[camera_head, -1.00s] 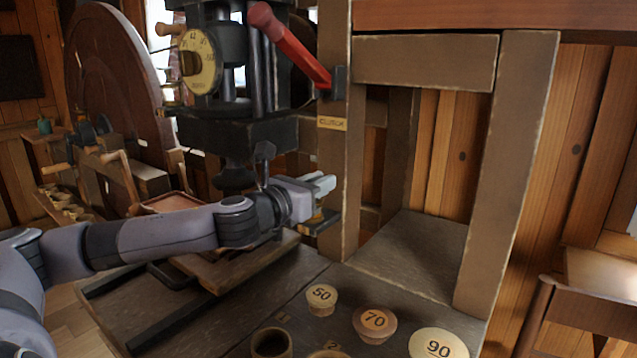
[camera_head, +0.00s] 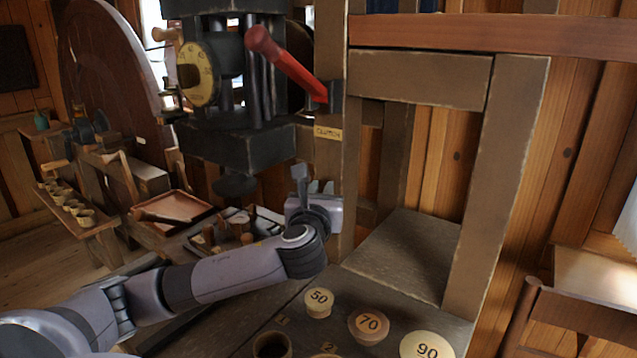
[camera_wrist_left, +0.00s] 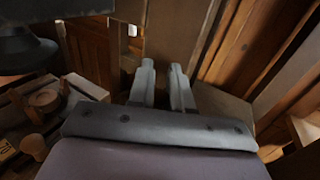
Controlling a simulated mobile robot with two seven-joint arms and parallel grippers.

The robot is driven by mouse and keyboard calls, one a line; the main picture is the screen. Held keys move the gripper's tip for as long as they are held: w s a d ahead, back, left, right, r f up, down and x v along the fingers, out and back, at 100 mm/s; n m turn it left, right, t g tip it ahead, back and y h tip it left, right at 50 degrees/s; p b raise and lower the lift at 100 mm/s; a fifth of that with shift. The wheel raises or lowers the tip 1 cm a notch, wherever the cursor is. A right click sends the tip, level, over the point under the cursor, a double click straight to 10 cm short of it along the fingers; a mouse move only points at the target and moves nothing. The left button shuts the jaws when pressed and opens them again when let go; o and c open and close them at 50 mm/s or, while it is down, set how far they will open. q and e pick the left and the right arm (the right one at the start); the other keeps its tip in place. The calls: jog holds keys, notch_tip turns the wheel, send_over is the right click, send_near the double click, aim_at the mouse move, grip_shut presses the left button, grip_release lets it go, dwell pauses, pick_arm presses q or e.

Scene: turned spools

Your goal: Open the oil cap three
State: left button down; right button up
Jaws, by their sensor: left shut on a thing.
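My left gripper (camera_head: 321,186) is at the wooden post (camera_head: 335,160) right of the black machine head, below the clutch label (camera_head: 328,133). Its fingers point away from the head camera. The left wrist view shows the two fingers (camera_wrist_left: 164,75) close together, with a narrow gap, in front of the brown post (camera_wrist_left: 178,30). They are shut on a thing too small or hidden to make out. I cannot pick out an oil cap marked three in either view. My right gripper is not in view.
A red lever (camera_head: 288,68) and a yellow dial (camera_head: 197,73) sit above. A tray (camera_head: 178,207) lies at left. The shelf (camera_head: 405,250) right of the post is bare.

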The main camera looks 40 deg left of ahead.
pick_arm(q)
jog(key=n+g+y, duration=0.2)
jog(key=w+n+g+y, duration=0.1)
jog(key=n+g+y, duration=0.1)
jog(key=g+y, duration=0.1)
jog(key=shift+d+r+n, duration=0.1)
jog(key=shift+d+n, duration=0.05)
jog(key=shift+n, duration=0.15)
jog(key=shift+w+n+g+y, duration=0.15)
jog(key=shift+n+g+y, duration=1.15)
jog(key=shift+g, duration=0.8)
jog(key=shift+n+g, duration=0.3)
jog(key=shift+n, duration=0.1)
jog(key=c, duration=1.1)
grip_release()
jog(key=shift+m+t, duration=0.3)
jog(key=shift+t, duration=0.2)
